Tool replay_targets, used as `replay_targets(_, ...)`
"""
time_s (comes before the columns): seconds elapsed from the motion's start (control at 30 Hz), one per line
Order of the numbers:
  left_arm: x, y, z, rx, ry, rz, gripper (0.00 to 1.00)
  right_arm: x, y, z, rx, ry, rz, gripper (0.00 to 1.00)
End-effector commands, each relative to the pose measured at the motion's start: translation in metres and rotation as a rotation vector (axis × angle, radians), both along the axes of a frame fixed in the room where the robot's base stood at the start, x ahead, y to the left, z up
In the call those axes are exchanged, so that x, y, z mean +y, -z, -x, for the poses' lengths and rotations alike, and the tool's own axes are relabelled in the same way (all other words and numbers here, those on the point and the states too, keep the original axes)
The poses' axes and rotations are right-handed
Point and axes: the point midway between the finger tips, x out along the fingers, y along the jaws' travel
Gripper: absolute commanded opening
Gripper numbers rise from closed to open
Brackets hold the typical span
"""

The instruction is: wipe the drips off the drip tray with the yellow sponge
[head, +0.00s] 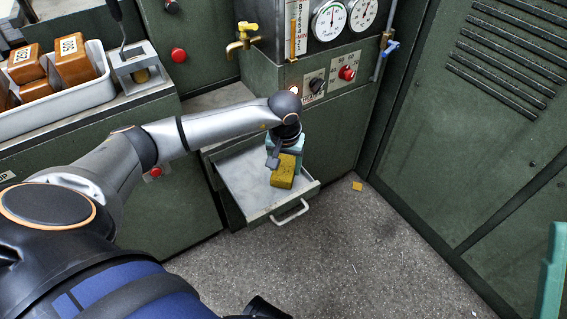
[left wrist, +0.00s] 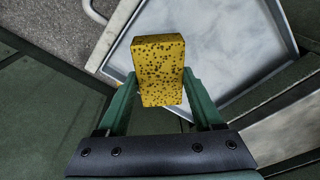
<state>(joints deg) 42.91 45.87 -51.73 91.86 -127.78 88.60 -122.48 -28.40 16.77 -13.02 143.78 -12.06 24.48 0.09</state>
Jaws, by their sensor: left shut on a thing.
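The drip tray (head: 236,176) is a shallow pale metal tray, pulled out like a drawer from the green machine, with a white handle at its front. My left gripper (head: 283,155) is over its right part, shut on the yellow sponge (head: 284,171). The left wrist view shows the speckled sponge (left wrist: 159,70) between the green fingertips (left wrist: 160,88), with the tray (left wrist: 225,45) beneath. I cannot tell whether the sponge touches the tray. No distinct drips show; the arm and sponge hide part of the surface. A teal piece at the right edge may be my right gripper (head: 552,275).
A yellow tap (head: 246,32) and a gauge panel (head: 312,85) stand above and behind the tray. A white bin (head: 70,105) with brown blocks is at the left. A green cabinet (head: 480,130) bounds the right.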

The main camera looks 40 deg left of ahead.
Motion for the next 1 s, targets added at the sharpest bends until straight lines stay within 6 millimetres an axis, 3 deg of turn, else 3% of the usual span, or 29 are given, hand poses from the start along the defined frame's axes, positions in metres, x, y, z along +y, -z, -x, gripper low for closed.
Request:
replay_targets(0.03,-0.008,-0.007,-0.010,-0.041,0.011,0.022,0.15,0.000,0.000,0.000,0.000,0.000,0.000,0.26)
replay_targets(0.17,-0.008,-0.015,-0.011,-0.045,0.011,0.022,0.16,0.000,-0.006,0.000,0.000,0.000,0.000,0.26)
replay_targets(0.27,-0.009,-0.026,-0.012,-0.047,0.011,0.024,0.00,0.000,-0.014,0.000,0.000,0.000,0.000,0.26)
replay_targets(0.67,-0.006,-0.063,-0.008,-0.034,0.008,0.017,0.00,0.000,-0.043,0.000,0.000,0.000,0.000,0.26)
replay_targets(1.0,-0.005,-0.063,-0.006,-0.027,0.006,0.016,0.00,0.000,-0.042,0.000,0.002,-0.001,0.001,0.26)
